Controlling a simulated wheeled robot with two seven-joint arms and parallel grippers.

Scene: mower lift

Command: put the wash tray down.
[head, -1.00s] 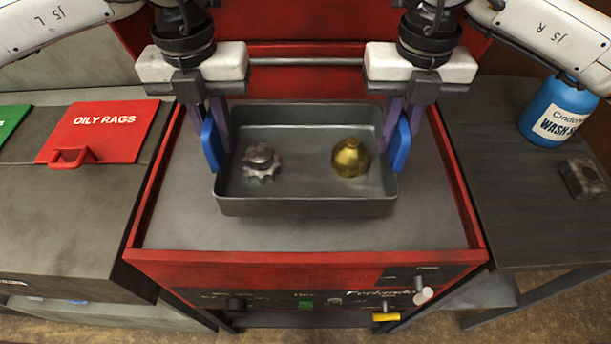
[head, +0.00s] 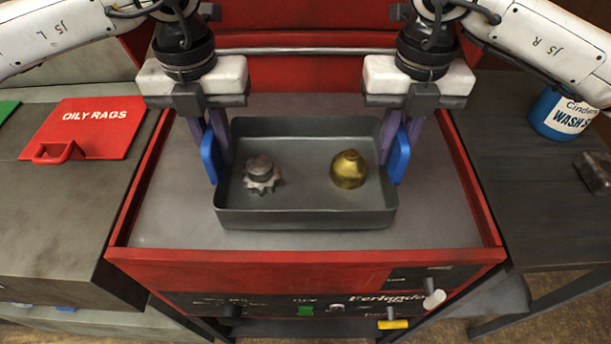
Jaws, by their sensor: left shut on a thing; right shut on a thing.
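The wash tray (head: 305,218) is a grey rectangular pan over the grey top of a red cabinet. Inside it a grey toothed gear (head: 262,177) sits at left and a brass dome-shaped part (head: 349,170) at right. My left gripper (head: 217,150) is shut on the tray's left end wall, and my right gripper (head: 392,150) is shut on its right end wall. The tray looks level. I cannot tell from this angle whether its underside touches the cabinet top.
The red cabinet (head: 300,268) has raised rims, with free surface (head: 190,235) around the tray. Its front has knobs and a green button. A red OILY RAGS lid (head: 85,128) lies at left. A blue wash container (head: 560,115) and a dark block (head: 594,172) are at right.

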